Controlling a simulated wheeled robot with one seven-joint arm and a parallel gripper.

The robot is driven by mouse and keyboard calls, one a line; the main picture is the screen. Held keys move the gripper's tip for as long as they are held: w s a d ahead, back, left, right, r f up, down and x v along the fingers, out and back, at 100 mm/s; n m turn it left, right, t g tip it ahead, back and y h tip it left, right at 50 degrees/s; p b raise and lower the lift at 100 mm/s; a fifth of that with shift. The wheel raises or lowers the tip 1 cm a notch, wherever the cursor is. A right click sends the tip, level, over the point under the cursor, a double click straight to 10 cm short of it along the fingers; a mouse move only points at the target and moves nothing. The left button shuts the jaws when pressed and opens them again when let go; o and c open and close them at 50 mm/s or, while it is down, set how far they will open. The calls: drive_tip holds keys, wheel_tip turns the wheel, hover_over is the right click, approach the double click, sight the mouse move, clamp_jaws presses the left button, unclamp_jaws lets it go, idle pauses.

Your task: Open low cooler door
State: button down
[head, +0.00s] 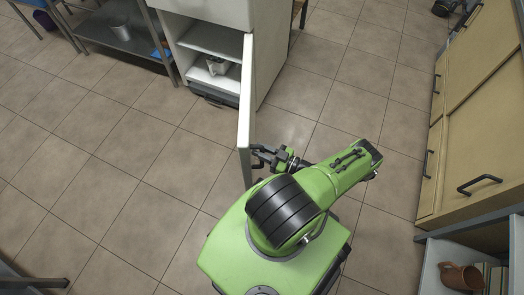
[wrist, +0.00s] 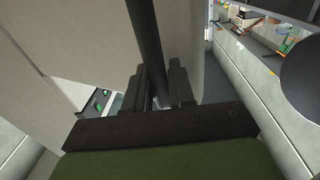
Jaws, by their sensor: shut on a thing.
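The low cooler (head: 205,22) is a white cabinet at the top of the head view. Its door (head: 245,95) stands swung wide open toward me, seen nearly edge-on. Inside are shelves (head: 212,40) with a small pale item (head: 215,66) low down. My gripper (head: 262,155) is at the door's near edge. In the wrist view my gripper (wrist: 162,88) has its fingers closed around a dark vertical bar, the door handle (wrist: 148,45), in front of the pale door panel (wrist: 95,40). The handle is mostly hidden in the head view.
Wooden cabinets (head: 470,100) with dark handles line the right. A shelf at lower right holds a brown mug (head: 461,276). The tiled floor (head: 110,190) left of the door is clear.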

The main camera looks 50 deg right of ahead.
drive_tip(key=shift+s+a+f, duration=0.1)
drive_tip(key=c, duration=1.1)
unclamp_jaws()
drive_tip(key=b+v, duration=0.1)
drive_tip(key=v, duration=1.4)
drive_tip(key=shift+s, duration=0.35)
